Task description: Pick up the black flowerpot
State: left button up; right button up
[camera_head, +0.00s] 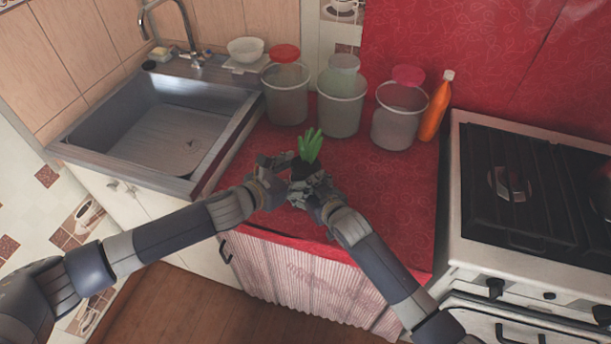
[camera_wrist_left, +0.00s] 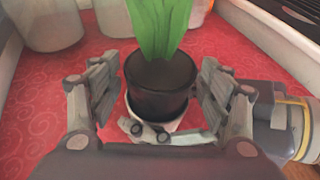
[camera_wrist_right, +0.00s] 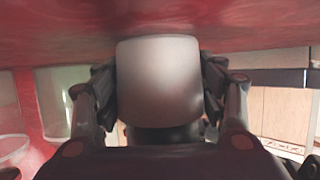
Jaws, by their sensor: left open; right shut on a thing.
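The black flowerpot (camera_head: 302,169) with upright green leaves is over the red counter, between my two grippers. In the left wrist view the dark pot (camera_wrist_left: 160,88) has a pale base under it. My left gripper (camera_head: 284,168) is open, with one finger on each side of the pot; I cannot tell whether they touch it. My right gripper (camera_head: 308,186) is shut on the flowerpot from the near side. In the right wrist view its fingers flank the pale base (camera_wrist_right: 158,82), with a dark part below it. Whether the base rests on the counter is unclear.
Three clear containers (camera_head: 341,105) and an orange bottle (camera_head: 436,108) stand at the back of the counter. A metal sink (camera_head: 165,135) is at the left, with a white bowl (camera_head: 246,49) behind it. A stove (camera_head: 525,205) is at the right. The red counter (camera_head: 395,200) is free at right.

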pick_arm(q)
jog(key=shift+x, duration=1.2)
jog(key=shift+c, duration=0.2)
jog(key=c, duration=0.9)
jog(key=shift+c, duration=0.2)
notch_tip(320, 180, up, 10)
jog(key=shift+r, duration=0.1)
pick_arm(e)
jog(key=shift+f, duration=0.1)
pick_arm(q)
jog(key=shift+w, duration=0.1)
pick_arm(e)
jog(key=o, duration=1.2)
